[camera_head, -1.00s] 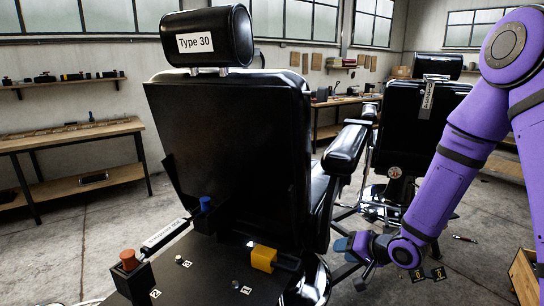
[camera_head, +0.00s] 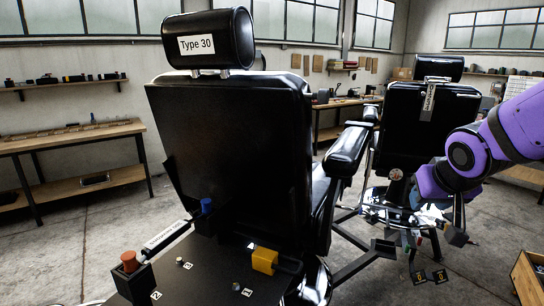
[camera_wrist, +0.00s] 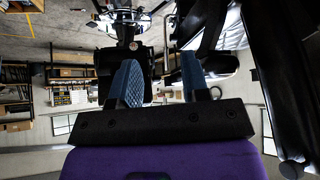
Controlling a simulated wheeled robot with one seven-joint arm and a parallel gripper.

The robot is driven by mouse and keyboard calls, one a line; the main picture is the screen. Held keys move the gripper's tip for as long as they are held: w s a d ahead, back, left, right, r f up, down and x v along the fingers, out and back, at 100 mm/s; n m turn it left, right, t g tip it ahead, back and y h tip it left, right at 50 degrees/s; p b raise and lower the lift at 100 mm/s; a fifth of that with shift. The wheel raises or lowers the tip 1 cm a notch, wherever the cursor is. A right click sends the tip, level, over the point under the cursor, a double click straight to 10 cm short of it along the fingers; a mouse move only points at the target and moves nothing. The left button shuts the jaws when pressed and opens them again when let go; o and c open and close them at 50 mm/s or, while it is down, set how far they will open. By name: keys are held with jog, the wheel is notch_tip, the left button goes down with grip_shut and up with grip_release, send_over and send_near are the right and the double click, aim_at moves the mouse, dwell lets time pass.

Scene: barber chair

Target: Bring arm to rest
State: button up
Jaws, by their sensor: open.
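My purple arm (camera_head: 462,165) comes in from the right edge in the head view, bent at a dark joint in front of the far chair. My gripper shows in the wrist view (camera_wrist: 160,75), open, with two blue padded fingers apart and nothing between them. In the head view its end hangs low beside the far chair's base, small and hard to make out. It is to the right of the near chair and touches nothing that I can make out.
A black barber chair (camera_head: 235,140) labelled "Type 30" stands close in front. It has an orange knob (camera_head: 129,258), a blue knob (camera_head: 206,204) and a yellow block (camera_head: 265,260) at its back. A second chair (camera_head: 425,130) stands behind right. A wooden crate (camera_head: 527,279) is at lower right.

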jog(key=s+r+g, duration=0.1)
jog(key=s+r, duration=0.2)
jog(key=s, duration=0.5)
jog(key=s+r+n+g+y, duration=0.1)
jog(key=s+r, duration=0.3)
jog(key=s, duration=0.5)
jog(key=shift+s+a, duration=0.25)
jog(key=shift+a, duration=0.15)
